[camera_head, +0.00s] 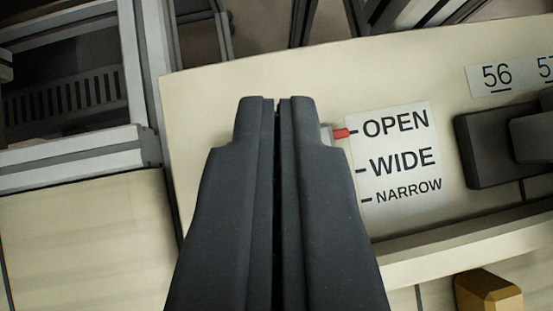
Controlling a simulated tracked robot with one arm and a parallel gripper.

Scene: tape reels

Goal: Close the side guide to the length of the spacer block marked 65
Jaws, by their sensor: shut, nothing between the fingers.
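My gripper (277,102) is shut and empty, its two dark fingers side by side in the middle of the view. It is in front of a cream panel. To the right of the fingertips is a white label (398,188) reading OPEN, WIDE and NARROW, each with a dash. A red pointer (341,133) on a light grey piece sits at the OPEN dash; the fingers hide what lies to its left. I cannot tell whether the fingers touch this piece. No block marked 65 shows, and I cannot identify the side guide.
A plate numbered 56 (497,77) and a cut-off one beginning with 5 (546,67) are at upper right. A dark block (490,160) is below them. A tan block (487,293) is at lower right, below a cream ledge (470,245). A grey metal frame (75,162) stands at left.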

